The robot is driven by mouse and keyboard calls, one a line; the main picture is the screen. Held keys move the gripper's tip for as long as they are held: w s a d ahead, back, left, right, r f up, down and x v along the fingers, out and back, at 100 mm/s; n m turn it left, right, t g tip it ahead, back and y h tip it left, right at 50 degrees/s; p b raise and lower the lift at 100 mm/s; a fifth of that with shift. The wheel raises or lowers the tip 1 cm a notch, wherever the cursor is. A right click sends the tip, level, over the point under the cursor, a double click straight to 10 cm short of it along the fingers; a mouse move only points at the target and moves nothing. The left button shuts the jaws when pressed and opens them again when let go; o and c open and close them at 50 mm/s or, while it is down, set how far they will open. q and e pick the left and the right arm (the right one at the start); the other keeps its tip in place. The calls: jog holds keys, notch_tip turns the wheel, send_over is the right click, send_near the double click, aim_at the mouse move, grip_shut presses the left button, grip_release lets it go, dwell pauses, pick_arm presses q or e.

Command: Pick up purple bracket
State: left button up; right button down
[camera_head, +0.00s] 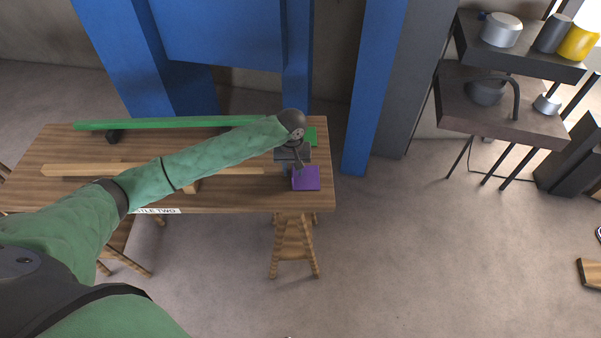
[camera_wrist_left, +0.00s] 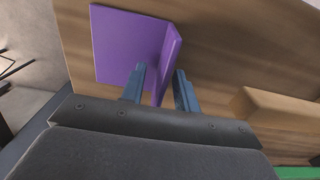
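The purple bracket (camera_head: 306,179) lies near the right end of the wooden table, with one flat plate and one raised flange. It also shows in the left wrist view (camera_wrist_left: 122,45), where the raised flange stands between my two fingers. My left gripper (camera_wrist_left: 160,88) is open, with one finger on each side of the flange and a gap visible beside it. In the head view my left gripper (camera_head: 293,167) is just above and behind the bracket. My right gripper is in neither view.
The wooden table (camera_head: 235,197) also bears a long green bar (camera_head: 170,123) at the back and a wooden beam (camera_head: 75,169) in the middle. Blue columns (camera_head: 375,85) stand behind. A dark shelf (camera_head: 500,115) with pots is at the right, beyond clear floor.

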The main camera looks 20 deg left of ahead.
pick_arm(q)
jog(key=shift+f, duration=0.15)
grip_shut()
